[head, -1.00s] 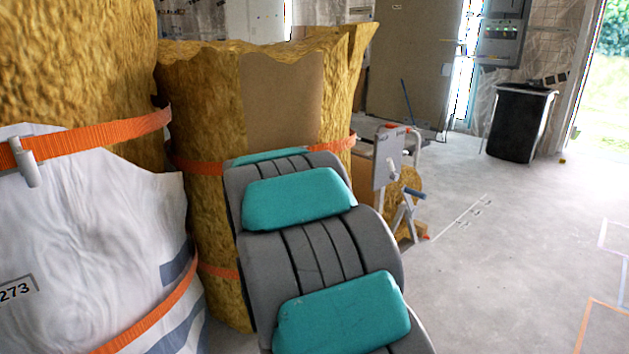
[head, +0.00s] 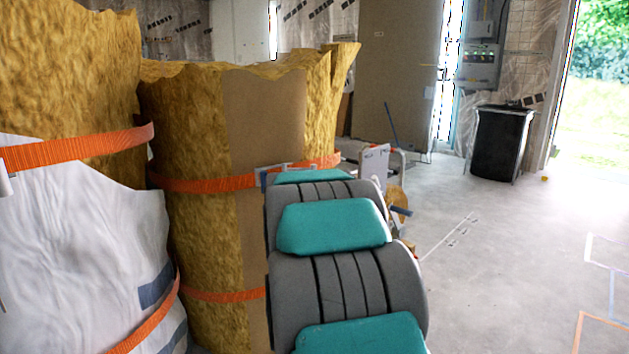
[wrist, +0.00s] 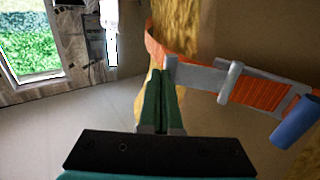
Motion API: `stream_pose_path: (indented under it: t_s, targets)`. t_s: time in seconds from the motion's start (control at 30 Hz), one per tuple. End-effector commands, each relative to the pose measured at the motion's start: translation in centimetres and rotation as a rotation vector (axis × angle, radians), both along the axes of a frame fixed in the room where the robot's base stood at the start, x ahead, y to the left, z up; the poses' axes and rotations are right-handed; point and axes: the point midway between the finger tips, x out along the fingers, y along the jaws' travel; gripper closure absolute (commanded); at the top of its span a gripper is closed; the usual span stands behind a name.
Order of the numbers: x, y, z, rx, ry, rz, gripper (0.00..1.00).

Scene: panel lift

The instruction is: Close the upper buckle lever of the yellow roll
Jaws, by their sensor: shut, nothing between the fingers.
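The yellow roll (head: 200,130) stands upright in the head view, with a brown paper strip down its front. The upper orange strap (head: 205,185) runs around it; a lower strap (head: 222,296) shows below. A small part of the upper buckle (head: 262,177) shows beside my arm. In the wrist view, the grey metal buckle (wrist: 197,76) lies on the orange strap (wrist: 262,92), and its lever's blue handle (wrist: 294,123) stands out at the right. My gripper (wrist: 162,75) is shut and empty, its green fingertips near the buckle's left end; contact cannot be told. My arm hides it in the head view.
A larger yellow roll (head: 70,70) with a white wrap (head: 80,235) and orange straps stands close at left. A grey stand (head: 374,163) is behind my arm. A black bin (head: 500,145) stands farther back. The floor at right is largely clear.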

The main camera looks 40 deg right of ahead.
Motion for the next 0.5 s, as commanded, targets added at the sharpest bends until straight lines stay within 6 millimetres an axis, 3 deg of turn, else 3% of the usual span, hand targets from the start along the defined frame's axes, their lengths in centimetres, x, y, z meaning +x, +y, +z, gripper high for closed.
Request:
stream_pose_path:
  t_s: [0.5]
  targets:
    - [0.29,-0.66,0.28,-0.004,-0.004,-0.002,1.00]
